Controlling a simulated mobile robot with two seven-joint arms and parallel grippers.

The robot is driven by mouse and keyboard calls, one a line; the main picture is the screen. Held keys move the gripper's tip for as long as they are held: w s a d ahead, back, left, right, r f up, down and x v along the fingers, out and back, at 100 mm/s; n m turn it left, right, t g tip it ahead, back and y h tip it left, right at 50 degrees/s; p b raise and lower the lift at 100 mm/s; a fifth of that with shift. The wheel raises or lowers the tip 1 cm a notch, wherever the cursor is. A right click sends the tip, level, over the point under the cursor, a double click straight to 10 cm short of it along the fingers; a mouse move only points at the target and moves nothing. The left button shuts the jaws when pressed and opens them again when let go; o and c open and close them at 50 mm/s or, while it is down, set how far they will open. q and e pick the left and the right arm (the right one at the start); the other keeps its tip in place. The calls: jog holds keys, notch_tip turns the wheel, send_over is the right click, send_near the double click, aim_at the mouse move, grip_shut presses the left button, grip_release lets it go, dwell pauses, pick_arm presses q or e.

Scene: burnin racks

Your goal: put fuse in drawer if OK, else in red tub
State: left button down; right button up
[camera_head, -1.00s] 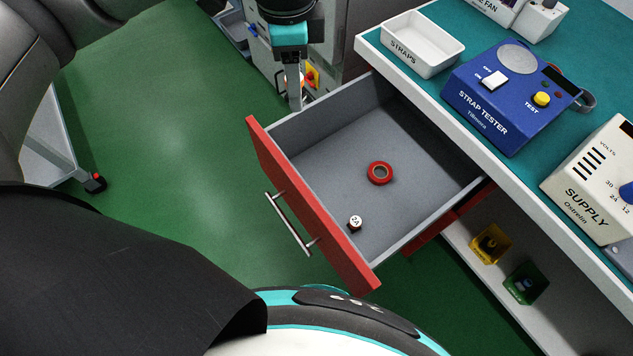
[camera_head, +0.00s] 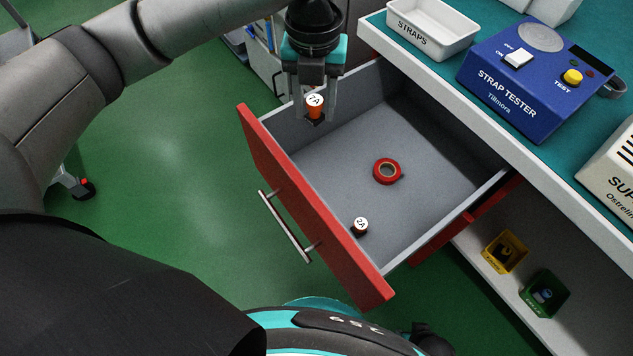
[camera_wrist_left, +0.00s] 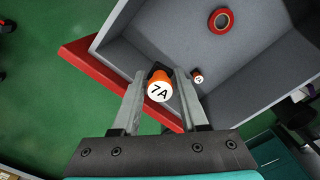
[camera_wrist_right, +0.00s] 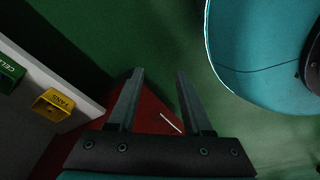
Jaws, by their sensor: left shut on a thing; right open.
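My left gripper (camera_head: 316,105) is shut on an orange fuse (camera_head: 314,110) with a white cap marked 7A. The fuse also shows between the fingers in the left wrist view (camera_wrist_left: 159,88). Another fuse (camera_head: 360,226), white-capped and marked 2A, stands in the drawer near its front. My right gripper (camera_wrist_right: 158,100) is open and empty in the right wrist view. No red tub is seen.
A red tape ring (camera_head: 387,171) lies in the drawer. The bench above holds a white straps tray (camera_head: 436,42) and a blue strap tester (camera_head: 530,80). A yellow bin (camera_head: 505,252) and a green bin (camera_head: 544,294) stand on the lower shelf.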

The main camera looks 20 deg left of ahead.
pick_arm(q)
jog(key=shift+w+d+f+m, duration=0.1)
jog(key=shift+f+m, duration=0.4)
jog(key=shift+m, duration=0.3)
jog(key=shift+f+b, duration=0.45)
jog(key=shift+f, duration=0.05)
jog(key=b, duration=0.3)
send_over(317, 180)
notch_tip(317, 180, down, 7)
notch_tip(317, 180, down, 8)
jog(key=b, duration=0.3)
jog(key=shift+f+b, duration=0.3)
jog(key=shift+b, duration=0.05)
jog(key=shift+f+b, duration=0.75)
jog(key=shift+f, duration=1)
pick_arm(e)
jog(key=w+a+r, duration=0.2)
jog(key=w+r, duration=0.2)
jog(key=r, duration=0.3)
jog(key=w+a+r+t, duration=0.1)
jog(key=w+a+r, duration=0.1)
jog(key=w+r, duration=0.3)
jog(key=shift+w+a+r+t+y, duration=0.2)
jog(key=shift+a+r+t+y, duration=0.15)
jog(key=shift+r, duration=1.2)
